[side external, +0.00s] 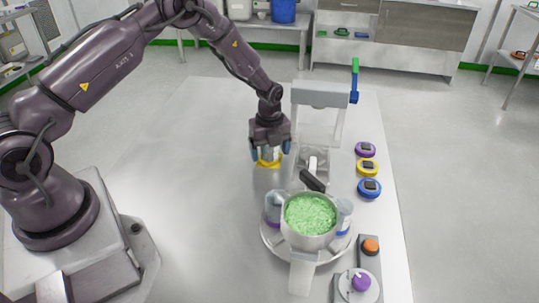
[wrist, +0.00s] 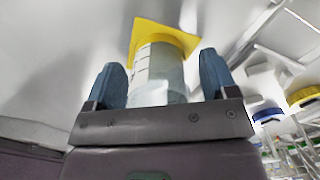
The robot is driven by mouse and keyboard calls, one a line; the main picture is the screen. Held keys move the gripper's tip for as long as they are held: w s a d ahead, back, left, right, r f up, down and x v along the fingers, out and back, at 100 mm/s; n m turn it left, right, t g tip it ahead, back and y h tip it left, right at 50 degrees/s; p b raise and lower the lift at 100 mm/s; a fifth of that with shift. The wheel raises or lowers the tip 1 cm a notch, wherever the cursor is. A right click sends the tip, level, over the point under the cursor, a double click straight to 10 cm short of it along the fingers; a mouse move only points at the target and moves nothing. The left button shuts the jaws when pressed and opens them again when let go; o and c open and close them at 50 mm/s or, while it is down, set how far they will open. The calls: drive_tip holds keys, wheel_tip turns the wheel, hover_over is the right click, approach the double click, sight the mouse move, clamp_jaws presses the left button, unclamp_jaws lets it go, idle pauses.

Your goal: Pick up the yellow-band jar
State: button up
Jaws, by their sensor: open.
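In the wrist view the blue fingers of my gripper (wrist: 161,70) are open, one on each side of the jar, with a gap visible at the right finger. A yellow flat piece (wrist: 150,30) lies behind the jar.
A pot of green granules (side external: 311,214) stands on a round tray (side external: 270,245), between a purple-band jar (side external: 274,207) and a blue-band jar (side external: 344,216). A white-topped frame (side external: 320,94) stands right of my gripper. Purple (side external: 365,149), yellow (side external: 367,167) and blue (side external: 369,188) discs line the right. The table's left is clear.

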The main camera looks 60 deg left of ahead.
drive_tip(key=shift+f, duration=0.45)
drive_tip(key=shift+c, duration=0.2)
drive_tip(key=c, duration=0.9)
drive_tip(key=shift+c, duration=0.2)
drive_tip(key=shift+r, duration=0.1)
